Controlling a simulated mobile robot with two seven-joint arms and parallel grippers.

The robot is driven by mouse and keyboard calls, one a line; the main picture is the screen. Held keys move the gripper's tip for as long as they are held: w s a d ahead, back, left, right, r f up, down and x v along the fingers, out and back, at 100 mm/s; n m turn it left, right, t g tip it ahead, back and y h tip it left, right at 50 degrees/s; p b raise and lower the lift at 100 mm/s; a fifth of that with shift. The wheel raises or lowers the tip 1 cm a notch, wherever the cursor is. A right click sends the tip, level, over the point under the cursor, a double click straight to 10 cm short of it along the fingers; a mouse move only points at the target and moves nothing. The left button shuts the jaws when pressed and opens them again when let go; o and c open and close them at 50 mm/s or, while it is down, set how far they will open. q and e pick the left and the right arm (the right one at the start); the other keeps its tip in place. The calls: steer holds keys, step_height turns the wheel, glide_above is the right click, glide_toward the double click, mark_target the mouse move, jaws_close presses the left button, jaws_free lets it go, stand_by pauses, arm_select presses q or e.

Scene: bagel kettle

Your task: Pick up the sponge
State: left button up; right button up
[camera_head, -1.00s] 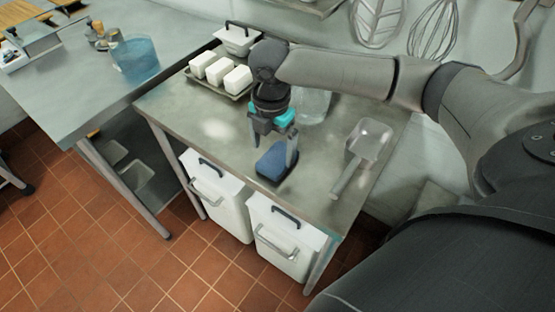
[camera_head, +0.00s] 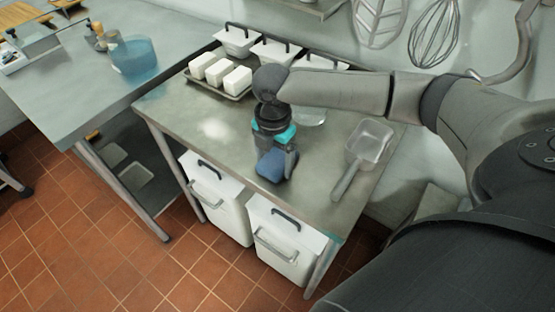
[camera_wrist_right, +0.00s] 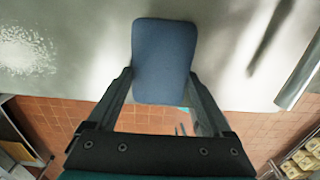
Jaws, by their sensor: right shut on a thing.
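The blue sponge (camera_head: 271,167) is at the front part of the metal table (camera_head: 183,120). My right gripper (camera_head: 274,163) is shut on it from above, with a finger on each side. In the right wrist view the sponge (camera_wrist_right: 165,60) sits between the two fingertips (camera_wrist_right: 162,88), its far part sticking out past them. I cannot tell whether the sponge still touches the table or is slightly raised. My left gripper is not in view.
A metal scoop (camera_head: 364,150) lies right of the gripper. A tray (camera_head: 232,96) with white blocks and several lidded white containers (camera_head: 237,42) stand behind. White bins (camera_head: 284,240) are under the table. The table is clear left of the sponge.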

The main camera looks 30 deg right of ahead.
mark_target(273, 162)
steer(key=c, duration=0.3)
steer(key=shift+c, duration=0.2)
step_height(273, 162, up, 20)
steer(key=p, duration=0.4)
steer(key=o, duration=0.8)
steer(key=shift+c, duration=0.2)
jaws_close()
